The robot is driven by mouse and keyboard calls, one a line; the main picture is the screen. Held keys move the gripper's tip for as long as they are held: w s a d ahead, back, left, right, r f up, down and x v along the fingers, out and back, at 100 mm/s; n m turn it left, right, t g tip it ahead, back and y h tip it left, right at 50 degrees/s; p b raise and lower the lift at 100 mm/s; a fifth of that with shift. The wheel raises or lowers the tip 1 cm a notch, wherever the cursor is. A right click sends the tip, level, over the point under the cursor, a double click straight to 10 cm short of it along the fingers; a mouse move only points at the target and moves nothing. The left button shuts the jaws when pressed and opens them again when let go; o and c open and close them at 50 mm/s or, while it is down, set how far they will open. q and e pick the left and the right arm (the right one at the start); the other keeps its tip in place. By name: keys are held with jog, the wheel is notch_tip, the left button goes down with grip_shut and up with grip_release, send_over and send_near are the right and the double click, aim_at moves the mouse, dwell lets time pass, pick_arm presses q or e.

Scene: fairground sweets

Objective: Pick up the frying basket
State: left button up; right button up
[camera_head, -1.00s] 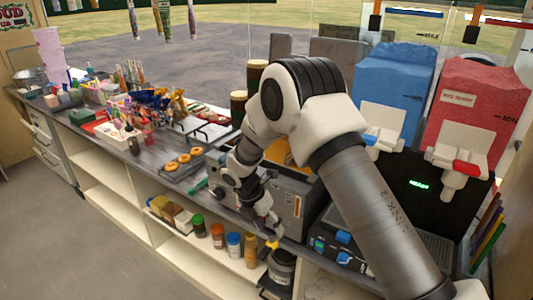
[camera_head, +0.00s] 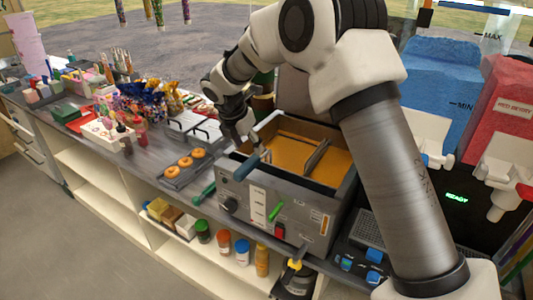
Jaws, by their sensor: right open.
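The fryer (camera_head: 270,212) is a grey box on the counter, filled with orange oil (camera_head: 288,152). A dark upright panel (camera_head: 316,157) stands in the oil; I cannot tell if it is part of the frying basket. A blue-grey handle (camera_head: 249,166) sticks out over the fryer's front left rim and seems to be the basket's; the rest is hard to make out. My right gripper (camera_head: 243,137) is open, pointing down at the fryer's left rim, just above and behind this handle. My left gripper is not in view.
A tray of doughnuts (camera_head: 166,176) and a green-handled tool (camera_head: 203,194) lie left of the fryer. Grey boxes with black handles (camera_head: 190,125) stand behind them. Slush machines with blue (camera_head: 440,85) and red contents (camera_head: 505,110) stand at the right.

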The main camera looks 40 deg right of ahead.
aim_at(255, 156)
jog(key=shift+w+d+f, duration=0.15)
jog(key=shift+w+f, duration=0.1)
jog(key=shift+f, duration=0.05)
jog(key=shift+s+d+f+p, duration=0.75)
jog(key=shift+f+p, duration=0.25)
jog(key=f, duration=0.1)
jog(key=w+f, duration=0.1)
jog(key=d+f, duration=0.1)
jog(key=f, duration=0.1)
jog(key=shift+w+d+p, duration=0.1)
jog(key=shift+w+p, duration=0.25)
jog(key=shift+p, duration=0.05)
jog(key=shift+w, duration=0.1)
jog(key=shift+c, duration=0.3)
jog(key=shift+s+r, duration=0.2)
jog(key=shift+s, duration=0.1)
jog(key=c, duration=0.6)
jog(key=shift+s+r, duration=0.1)
jog(key=shift+s, duration=0.05)
grip_shut()
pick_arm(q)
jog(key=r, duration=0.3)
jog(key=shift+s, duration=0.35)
